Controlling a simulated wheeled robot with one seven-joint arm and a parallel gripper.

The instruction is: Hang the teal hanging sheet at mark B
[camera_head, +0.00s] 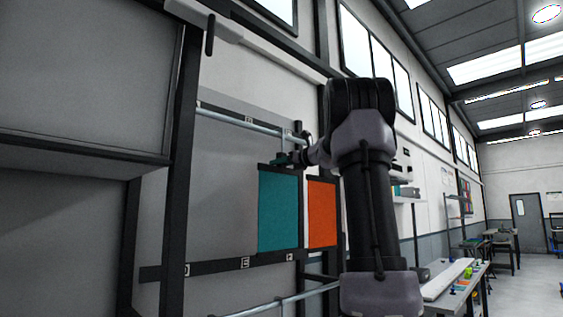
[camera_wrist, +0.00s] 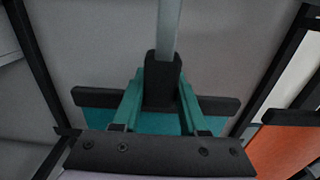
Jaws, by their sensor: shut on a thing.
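The teal hanging sheet (camera_head: 278,212) hangs upright from a black top bar, in front of the grey wall panel. My gripper (camera_head: 287,159) is at the middle of its top edge. In the wrist view, the green fingers of my gripper (camera_wrist: 161,85) are shut on the black block at the middle of the sheet's dark top bar (camera_wrist: 220,104). Part of the teal sheet (camera_wrist: 153,122) shows behind the fingers.
A metal rail (camera_head: 240,121) runs along the upper strip. A lower strip (camera_head: 215,267) has marks that look like D, E and F, with another rail (camera_head: 285,299) below. An orange sheet (camera_head: 322,213) hangs close to the right of the teal one. A dark post (camera_head: 180,150) stands left.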

